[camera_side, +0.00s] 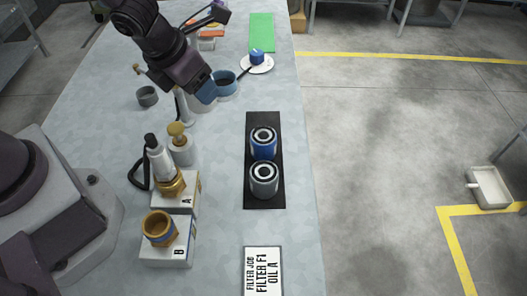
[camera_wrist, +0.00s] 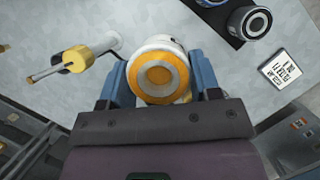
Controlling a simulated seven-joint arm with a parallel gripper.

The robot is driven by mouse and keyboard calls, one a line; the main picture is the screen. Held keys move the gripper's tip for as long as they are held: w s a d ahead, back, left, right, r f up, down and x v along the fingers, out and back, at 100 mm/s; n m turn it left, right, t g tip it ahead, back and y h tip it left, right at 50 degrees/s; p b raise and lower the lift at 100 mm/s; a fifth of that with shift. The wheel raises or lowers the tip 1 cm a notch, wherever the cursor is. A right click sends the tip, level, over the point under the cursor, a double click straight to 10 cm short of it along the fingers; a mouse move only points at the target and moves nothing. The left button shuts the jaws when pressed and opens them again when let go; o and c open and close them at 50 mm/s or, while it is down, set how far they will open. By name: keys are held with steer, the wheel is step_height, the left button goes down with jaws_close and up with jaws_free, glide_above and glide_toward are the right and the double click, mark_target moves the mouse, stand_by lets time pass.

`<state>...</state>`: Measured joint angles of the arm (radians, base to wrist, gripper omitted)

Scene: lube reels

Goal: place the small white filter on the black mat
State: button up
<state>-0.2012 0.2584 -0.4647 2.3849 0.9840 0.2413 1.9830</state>
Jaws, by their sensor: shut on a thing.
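The small white filter (camera_wrist: 160,45), with an orange ring on its end, sits between the blue fingers of my gripper (camera_wrist: 160,78) in the wrist view. My gripper is shut on it. In the side view my gripper (camera_side: 203,92) is above the table, left of and behind the mat, and mostly hides the filter (camera_side: 199,105). The black mat (camera_side: 265,202) lies near the table's right edge. A blue filter (camera_side: 264,146) and a grey filter (camera_side: 264,184) stand upright on it, close together. Part of the mat (camera_wrist: 234,40) shows at the top of the wrist view.
Boxes A (camera_side: 187,202) and B (camera_side: 180,254) carry fittings at front left, near a gold-topped pump bottle (camera_side: 181,153). A label card (camera_side: 263,272) lies in front.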

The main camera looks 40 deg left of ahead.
steer(key=shift+w+f, duration=0.1)
steer(key=shift+f, duration=0.15)
steer(key=w+d+f, duration=0.1)
steer(key=w+f, duration=0.2)
steer(key=w, duration=0.1)
steer(key=w+f, duration=0.3)
steer(key=w, duration=0.1)
steer(key=w+d+f, duration=0.1)
steer(key=w+f, duration=0.2)
steer(key=w, duration=0.2)
steer(key=shift+d+f, duration=0.2)
steer(key=shift+d, duration=0.1)
steer(key=shift+s+x, duration=0.2)
steer(key=shift+x, duration=0.7)
steer(key=shift+s+x, duration=0.2)
steer(key=shift+x, duration=0.65)
steer(key=shift+f, duration=0.3)
steer(key=o, duration=1.1)
steer(key=shift+o, duration=0.2)
steer(key=v, duration=1.2)
steer(key=shift+r, duration=0.25)
